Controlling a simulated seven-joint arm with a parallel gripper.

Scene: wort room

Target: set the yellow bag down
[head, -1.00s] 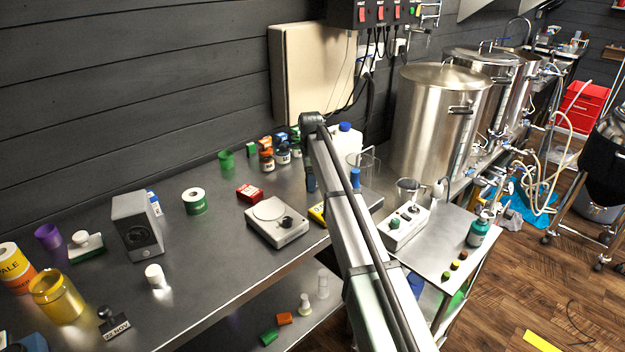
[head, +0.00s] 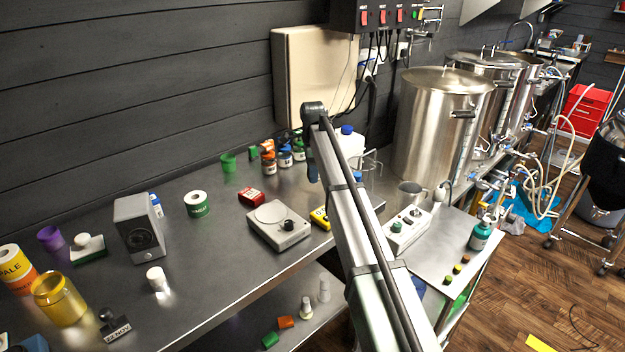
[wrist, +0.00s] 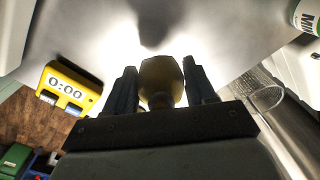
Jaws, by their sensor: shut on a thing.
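My gripper (wrist: 162,90) shows in the wrist view with its two dark fingers on either side of a dull yellow, rounded thing, which looks like the yellow bag (wrist: 161,76). The fingers are shut on it. A pale, bright surface lies beyond it, with a dark shadow above the bag in the picture. I cannot tell whether the bag touches that surface. In the head view my arm hides the gripper's fingertips and the bag.
A yellow timer (wrist: 70,89) is left of the gripper in the wrist view. On the steel bench, a white scale (head: 279,226), a red box (head: 251,197) and several small jars (head: 269,160) stand left of my arm. A white control box (head: 408,232) stands right. Bare bench lies left of the scale.

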